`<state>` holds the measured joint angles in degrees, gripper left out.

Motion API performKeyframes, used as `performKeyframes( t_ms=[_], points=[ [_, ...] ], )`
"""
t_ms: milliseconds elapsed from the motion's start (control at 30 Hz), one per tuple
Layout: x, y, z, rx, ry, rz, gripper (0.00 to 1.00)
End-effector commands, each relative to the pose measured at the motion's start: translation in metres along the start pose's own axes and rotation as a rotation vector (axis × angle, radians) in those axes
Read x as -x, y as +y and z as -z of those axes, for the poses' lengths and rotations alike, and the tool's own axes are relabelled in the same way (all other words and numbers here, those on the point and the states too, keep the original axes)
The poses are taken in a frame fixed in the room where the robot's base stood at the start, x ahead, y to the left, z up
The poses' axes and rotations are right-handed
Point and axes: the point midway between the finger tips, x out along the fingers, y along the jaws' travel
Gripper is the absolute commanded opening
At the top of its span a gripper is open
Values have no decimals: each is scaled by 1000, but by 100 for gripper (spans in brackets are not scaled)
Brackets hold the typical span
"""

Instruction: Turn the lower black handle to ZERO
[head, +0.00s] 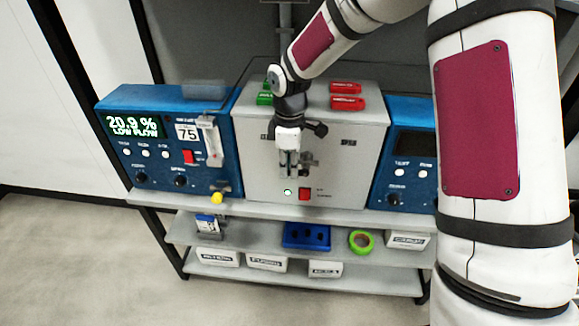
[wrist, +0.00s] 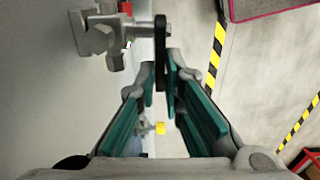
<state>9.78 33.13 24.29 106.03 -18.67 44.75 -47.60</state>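In the wrist view, a black handle (wrist: 160,45) shows edge-on as a narrow upright bar. It joins a grey metal valve fitting (wrist: 103,27) on its left. My gripper (wrist: 161,80) has its two teal-padded fingers on either side of the handle's near end, with very little room between tips and bar. I cannot tell whether the pads press on it. In the head view, my gripper (head: 291,170) points down in front of the grey centre cabinet (head: 258,165) and hides most of the handle. The handle's scale marks and ZERO label are not readable.
A blue analyser panel (head: 118,103) at left reads 20.9 % LOW FLOW. Another blue panel (head: 408,148) stands at right.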

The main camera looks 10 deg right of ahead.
Motion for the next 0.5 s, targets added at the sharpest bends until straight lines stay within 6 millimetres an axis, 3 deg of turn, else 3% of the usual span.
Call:
performKeyframes(
  t_ms=[500],
  points=[
    [7, -2, -4, -4, 120, 2, 0]
  ],
)
